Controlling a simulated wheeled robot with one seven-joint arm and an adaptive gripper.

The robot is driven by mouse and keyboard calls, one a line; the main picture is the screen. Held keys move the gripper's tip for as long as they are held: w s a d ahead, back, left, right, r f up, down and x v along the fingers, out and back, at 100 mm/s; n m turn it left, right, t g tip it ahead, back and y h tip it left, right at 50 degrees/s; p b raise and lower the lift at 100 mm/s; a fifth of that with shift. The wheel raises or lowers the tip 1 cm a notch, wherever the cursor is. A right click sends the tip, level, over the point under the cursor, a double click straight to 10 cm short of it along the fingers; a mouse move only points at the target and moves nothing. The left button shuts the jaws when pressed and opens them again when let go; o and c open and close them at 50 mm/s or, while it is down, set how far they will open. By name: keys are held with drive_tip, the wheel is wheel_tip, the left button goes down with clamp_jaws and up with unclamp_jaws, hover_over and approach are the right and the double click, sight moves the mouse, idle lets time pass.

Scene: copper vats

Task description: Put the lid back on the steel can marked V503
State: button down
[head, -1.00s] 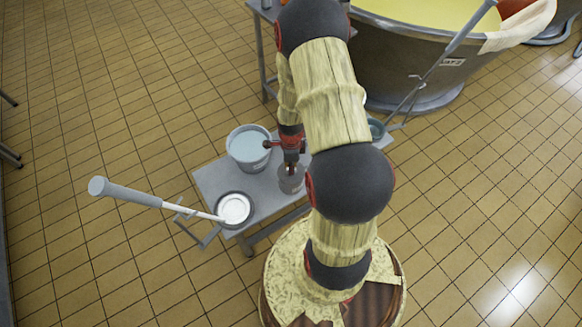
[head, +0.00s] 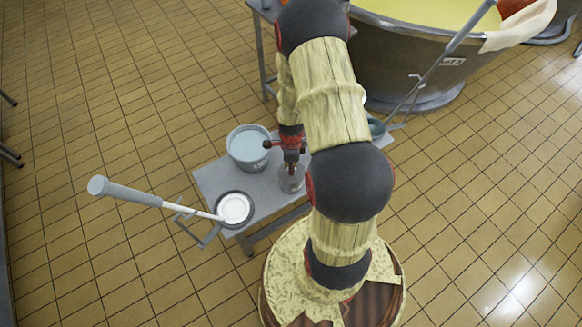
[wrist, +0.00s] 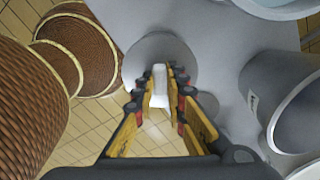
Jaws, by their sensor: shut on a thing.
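My gripper (head: 291,165) is low over the bench, and its fingers (wrist: 160,92) are shut on the pale upright knob (wrist: 159,80) of a grey round lid (wrist: 150,48). In the head view the grey piece under my fingers (head: 291,184) is small, and I cannot tell how high the lid is above the bench. A grey steel can (wrist: 285,100) with a small label stands to the right in the wrist view. Its label is too small to read, and my arm may hide the can in the head view.
On the bench (head: 213,180) stand a bucket (head: 248,147) of pale bluish liquid and a dark round dish (head: 234,208) with white contents. A long-handled tool (head: 135,194) reaches out over the left edge. A large vat (head: 415,70) stands behind at the right.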

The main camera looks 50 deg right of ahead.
idle(0.4)
drive_tip(key=c, duration=1.7)
unclamp_jaws()
drive_tip(key=shift+c, duration=0.2)
drive_tip(key=shift+o, duration=0.6)
drive_tip(key=o, duration=0.4)
drive_tip(key=shift+r+p, duration=2.7)
drive_tip(key=shift+r, duration=0.8)
drive_tip(key=shift+c, duration=0.8)
clamp_jaws()
